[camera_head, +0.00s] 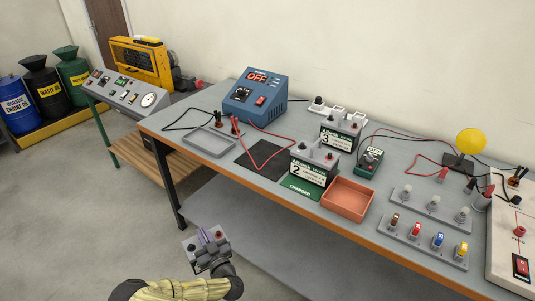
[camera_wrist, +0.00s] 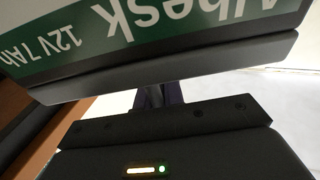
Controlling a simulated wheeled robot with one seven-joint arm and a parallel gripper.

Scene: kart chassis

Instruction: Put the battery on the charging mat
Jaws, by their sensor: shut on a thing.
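My gripper (camera_head: 224,268) is in front of the table at the lower left, apart from the tabletop. It is shut on a battery (camera_head: 205,246), whose grey top and terminals show in the head view. In the wrist view the battery (camera_wrist: 150,35) fills the top, with a white and green label reading "12V 7Ah" upside down. A bare black mat (camera_head: 259,160), which looks like the charging mat, lies on the table in front of the blue charger (camera_head: 256,96). The charger shows "OFF". Red and black leads lie near the mat.
Battery 2 (camera_head: 314,168) stands by the green "CHARGED" mat (camera_head: 299,187), right of the black mat. Battery 3 (camera_head: 340,136) stands behind it. A grey tray (camera_head: 207,145) lies to the left, an orange tray (camera_head: 347,196) to the right. The table's front edge (camera_head: 260,218) is orange-brown.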

